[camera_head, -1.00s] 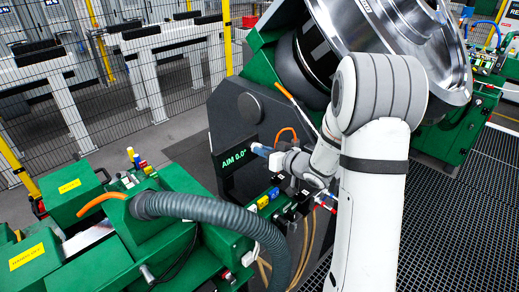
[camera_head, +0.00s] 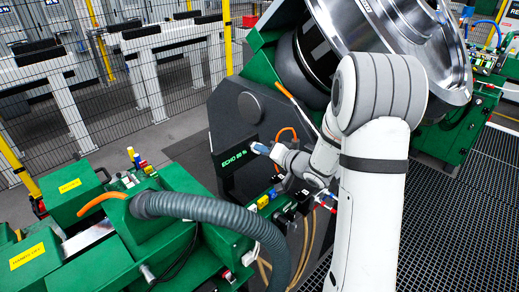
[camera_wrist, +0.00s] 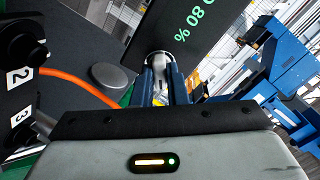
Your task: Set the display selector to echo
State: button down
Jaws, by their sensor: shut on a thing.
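The dark display (camera_head: 236,159) stands on the machine's front below the big wheel, and its green text reads "ECHO 80 %". In the wrist view the display (camera_wrist: 200,30) shows at the top, with "80 %" legible. My gripper (camera_head: 260,148) is at the display's right edge. In the wrist view my gripper's two blue fingers (camera_wrist: 165,88) are shut on the selector (camera_wrist: 160,62), a small pale, round-ended part beside the display. The fingers hide most of the selector, so I cannot read its angle.
Black knobs numbered 2 (camera_wrist: 22,55) and 3 lie left of my gripper in the wrist view. An orange cable (camera_wrist: 80,84) and a grey round button (camera_wrist: 112,75) are close by. A thick grey hose (camera_head: 215,210) arches over the green machine in front.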

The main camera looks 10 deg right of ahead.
dwell(0.3)
jog(key=shift+m, duration=0.7)
jog(key=c, duration=1.3)
grip_release()
jog(key=v, duration=0.7)
